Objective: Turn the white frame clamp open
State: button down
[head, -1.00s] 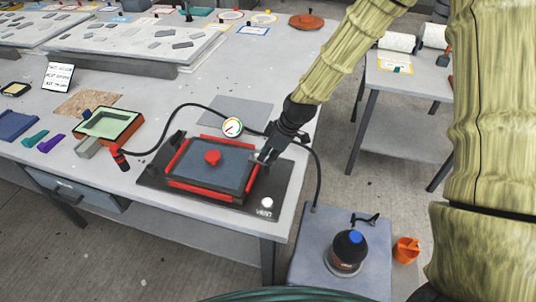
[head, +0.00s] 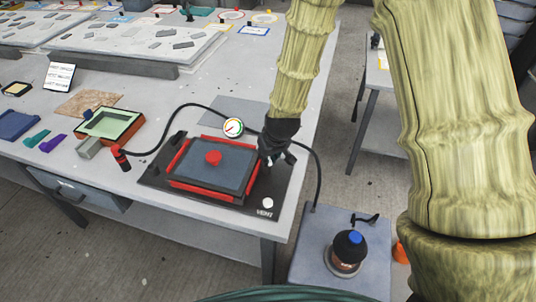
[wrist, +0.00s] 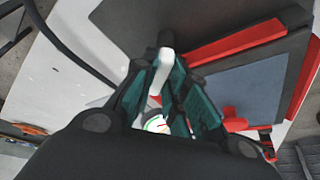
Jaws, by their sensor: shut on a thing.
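My gripper (head: 274,158) is at the right side of the red-edged frame (head: 206,190), low over its black base plate (head: 275,197). In the wrist view its teal-padded fingers (wrist: 160,80) are shut on a white piece, the white frame clamp (wrist: 164,66). A dark round post stands at the far end of that piece. In the head view my gripper hides the clamp.
A round gauge (head: 233,127) and a black hose (head: 185,112) lie behind the frame. A white vent button (head: 268,203) is at the plate's front right corner. A green-lined mould (head: 108,124) stands to the left. A low stand with a dark bottle (head: 348,250) is at front right.

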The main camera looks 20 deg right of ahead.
jog(key=m+h+p, duration=0.1)
jog(key=m, duration=0.3)
jog(key=shift+a+r+h+p, duration=0.1)
jog(key=shift+r+h+p, duration=0.1)
jog(key=shift+h+p, duration=0.2)
jog(key=shift+w+f+m+h+p, duration=0.1)
jog(key=shift+m+h+p, duration=0.6)
jog(key=shift+m, duration=1.1)
jog(key=shift+m+g+p, duration=0.3)
jog(key=c, duration=1.4)
grip_release()
jog(key=shift+c, duration=0.2)
jog(key=shift+a+f+y+b, duration=0.1)
jog(key=shift+f+y+b, duration=0.05)
jog(key=shift+y+b, duration=0.2)
